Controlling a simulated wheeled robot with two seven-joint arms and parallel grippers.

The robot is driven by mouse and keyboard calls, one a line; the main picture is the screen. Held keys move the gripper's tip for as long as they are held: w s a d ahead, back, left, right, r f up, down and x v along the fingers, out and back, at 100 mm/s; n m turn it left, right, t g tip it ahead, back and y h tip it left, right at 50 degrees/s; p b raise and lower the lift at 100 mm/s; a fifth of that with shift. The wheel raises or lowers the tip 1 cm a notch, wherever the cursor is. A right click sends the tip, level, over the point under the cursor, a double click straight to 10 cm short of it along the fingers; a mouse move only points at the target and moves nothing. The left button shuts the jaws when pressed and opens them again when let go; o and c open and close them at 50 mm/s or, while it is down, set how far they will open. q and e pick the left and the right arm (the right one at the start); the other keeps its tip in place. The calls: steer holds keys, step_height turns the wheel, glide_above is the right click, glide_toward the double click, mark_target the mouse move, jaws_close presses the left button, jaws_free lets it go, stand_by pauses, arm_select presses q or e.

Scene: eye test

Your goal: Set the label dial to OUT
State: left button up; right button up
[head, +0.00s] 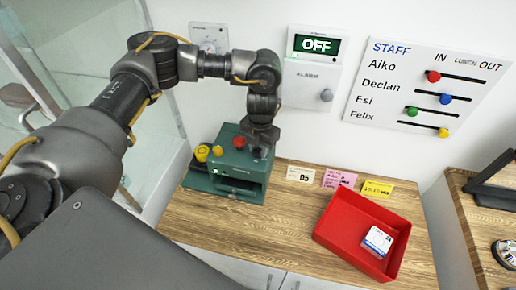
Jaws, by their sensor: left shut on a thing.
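A green machine (226,176) stands at the left end of the wooden counter. My left gripper (262,140) reaches down over the machine's right top edge. It is shut on a small red part there, mostly hidden by the fingers; this may be the label dial, but I cannot tell. No dial marking or OUT position on the machine is readable. My right gripper is not in view.
A red tray (336,222) holds a white-and-blue card (378,241). Small note cards (339,179) lie by the wall. An alarm panel (313,70) shows OFF. A staff board (427,82) has IN and OUT sliders. Counter between machine and tray is clear.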

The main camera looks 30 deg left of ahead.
mark_target(259, 152)
arm_select(q)
steer(key=shift+m, duration=0.5)
steer(key=o, duration=1)
steer(key=r, duration=0.3)
steer(key=r+b, duration=0.1)
steer(key=r, duration=0.6)
steer(key=shift+d+r+b, duration=0.25)
steer(key=shift+r+b, duration=0.1)
steer(key=shift+r, duration=0.05)
steer(key=shift+s, duration=0.1)
